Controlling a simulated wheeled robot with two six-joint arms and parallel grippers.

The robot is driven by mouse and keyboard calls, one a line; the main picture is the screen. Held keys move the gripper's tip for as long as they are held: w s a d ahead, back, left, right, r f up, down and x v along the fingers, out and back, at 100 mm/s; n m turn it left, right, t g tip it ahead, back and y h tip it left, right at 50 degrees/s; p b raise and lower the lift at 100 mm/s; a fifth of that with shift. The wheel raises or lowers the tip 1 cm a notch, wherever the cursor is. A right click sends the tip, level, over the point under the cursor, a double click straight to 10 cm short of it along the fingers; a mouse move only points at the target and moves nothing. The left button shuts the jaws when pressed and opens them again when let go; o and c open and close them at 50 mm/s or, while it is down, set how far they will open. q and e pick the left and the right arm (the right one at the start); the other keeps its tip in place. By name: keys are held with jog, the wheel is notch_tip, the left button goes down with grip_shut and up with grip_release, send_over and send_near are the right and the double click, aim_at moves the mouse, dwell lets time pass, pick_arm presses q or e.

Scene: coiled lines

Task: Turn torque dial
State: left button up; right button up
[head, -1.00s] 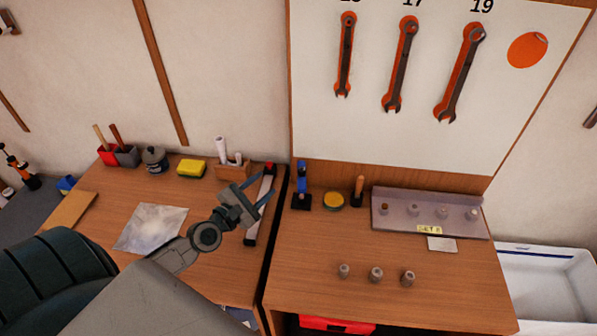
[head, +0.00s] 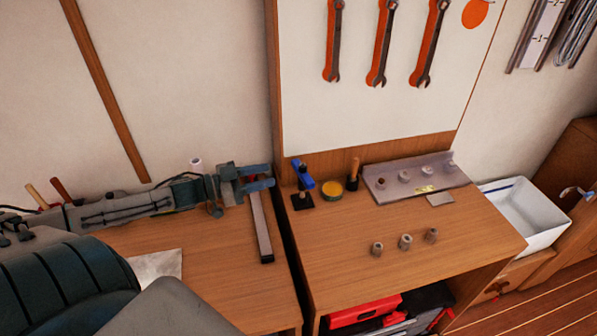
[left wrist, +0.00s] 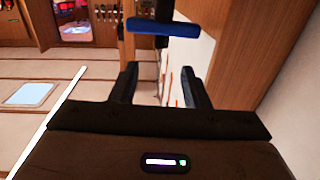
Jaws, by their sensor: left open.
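A small device with a blue bar-shaped top (head: 303,173) stands on a black base on the right-hand bench; it may carry the torque dial, but no dial markings can be made out. The blue bar also shows in the left wrist view (left wrist: 162,27), beyond the fingers. My left gripper (head: 273,176) reaches in from the left above the bench gap, its fingers pointing right towards the blue bar, a little short of it. In the left wrist view its two fingers (left wrist: 160,82) are apart with nothing between them. My right gripper is not in view.
A yellow-topped tin (head: 332,189), a wooden-handled tool (head: 353,172) and a grey socket rack (head: 415,177) stand right of the device. Several loose sockets (head: 405,242) stand in front. A long bar (head: 262,230) lies below my gripper.

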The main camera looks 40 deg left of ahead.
aim_at(299, 167)
pick_arm(q)
jog(key=b+x, duration=0.3)
jog(key=x, duration=0.2)
jog(key=shift+a+b, duration=0.1)
jog(key=shift+b, duration=0.2)
jog(key=shift+w, duration=0.2)
jog(key=shift+x, duration=0.8)
jog(key=shift+p+x, duration=0.45)
jog(key=shift+x, duration=0.85)
jog(key=shift+c, duration=0.2)
